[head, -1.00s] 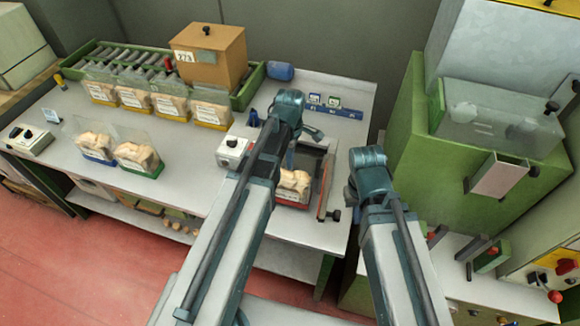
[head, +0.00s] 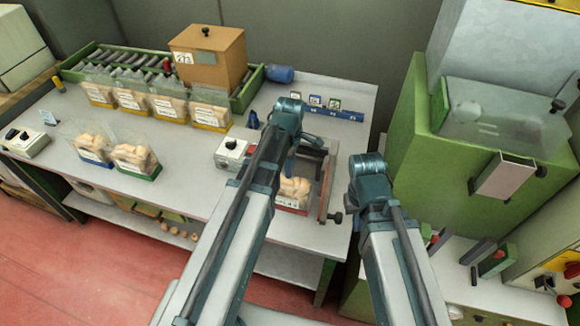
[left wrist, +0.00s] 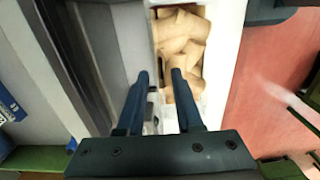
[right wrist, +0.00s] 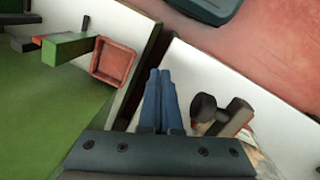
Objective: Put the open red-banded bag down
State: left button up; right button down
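The red-banded bag (head: 293,188), clear with tan corks, stands in the grey-framed fixture at the right end of the bench. Its corks (left wrist: 181,42) show beyond the fingers in the left wrist view. My left gripper (left wrist: 160,76) is above the bag, its two fingers apart. Whether clear film lies between them I cannot tell. In the head view the left wrist partly hides the bag's top. My right gripper (right wrist: 161,75) has its fingers together with nothing visible between them. It is right of the fixture, beside its black-knobbed lever (right wrist: 208,108).
A white switch box (head: 231,152) stands left of the fixture. Two bags, blue-banded (head: 92,147) and green-banded (head: 135,158), stand farther left. A green cabinet (head: 410,130) rises at the right.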

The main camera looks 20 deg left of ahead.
pick_arm(q)
jog(key=shift+r, duration=0.15)
notch_tip(320, 180, up, 12)
jog(key=p, duration=1.2)
jog(key=shift+r, duration=0.1)
jog(key=s+d+m, duration=0.5)
jog(key=s+m, duration=0.2)
jog(key=m, duration=0.3)
jog(key=s+d+m+y, duration=0.1)
jog(key=s+d+m, duration=0.4)
jog(key=m, duration=0.6)
jog(key=shift+s+d, duration=0.25)
jog(key=shift+s, duration=0.9)
